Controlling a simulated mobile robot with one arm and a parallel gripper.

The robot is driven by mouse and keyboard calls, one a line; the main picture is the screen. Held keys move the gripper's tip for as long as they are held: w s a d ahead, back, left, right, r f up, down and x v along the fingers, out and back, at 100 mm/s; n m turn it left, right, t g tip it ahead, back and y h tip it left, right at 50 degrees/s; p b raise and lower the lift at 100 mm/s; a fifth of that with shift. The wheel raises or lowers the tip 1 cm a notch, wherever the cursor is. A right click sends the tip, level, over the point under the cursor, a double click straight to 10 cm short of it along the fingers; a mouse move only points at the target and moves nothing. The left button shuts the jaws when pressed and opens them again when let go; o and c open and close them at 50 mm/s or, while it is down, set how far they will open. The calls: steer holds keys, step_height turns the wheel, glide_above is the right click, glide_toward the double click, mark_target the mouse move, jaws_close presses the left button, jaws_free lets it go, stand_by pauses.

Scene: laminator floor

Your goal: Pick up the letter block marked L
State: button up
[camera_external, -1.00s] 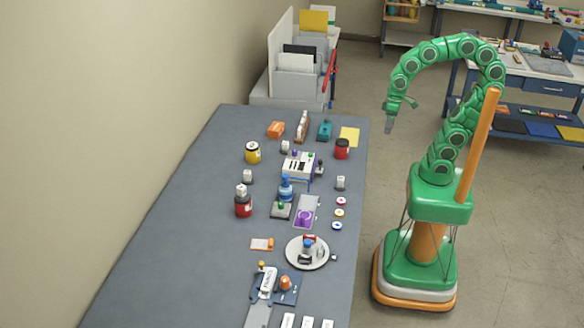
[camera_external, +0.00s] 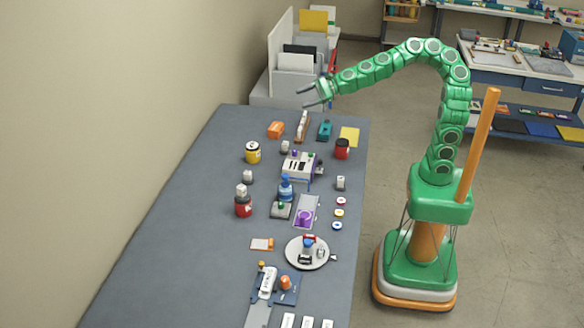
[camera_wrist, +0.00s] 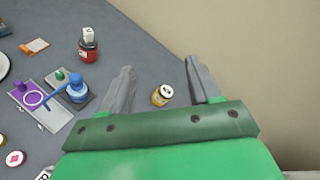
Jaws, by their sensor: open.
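Several small white letter blocks stand on the table; their letters are too small to read, so I cannot tell which one is marked L. One block (camera_external: 241,190) sits on top of a red jar (camera_external: 243,208); this block also shows in the wrist view (camera_wrist: 88,34). Others are a left block (camera_external: 248,176), a back block (camera_external: 285,147) and a right block (camera_external: 341,182). A white block with a dark mark (camera_wrist: 44,174) is cut off at the wrist view's bottom edge. My gripper (camera_external: 304,97) is open and empty, raised above the table's far end.
A yellow jar (camera_external: 252,153) stands on the left; it shows between my fingers in the wrist view (camera_wrist: 161,96). A blue bottle (camera_external: 286,187), a white device (camera_external: 299,165) and a round plate (camera_external: 304,262) crowd the middle. The table's left side (camera_external: 170,220) is clear.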

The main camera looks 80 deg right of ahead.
steer(key=w+d+f+m+t+h, duration=0.1)
steer(key=w+d+f+m+h, duration=0.35)
steer(key=d+m, duration=0.25)
steer(key=m+h, duration=0.3)
steer(key=m, duration=0.3)
glide_above(288, 145)
steer(key=s, duration=0.4)
step_height(288, 145, down, 6)
steer(key=shift+g+y, duration=0.25)
steer(key=shift+g, duration=0.15)
step_height(288, 145, down, 23)
steer(key=shift+a+f, duration=0.1)
steer(key=shift+x, duration=3.95)
steer(key=shift+f, duration=0.1)
jaws_close()
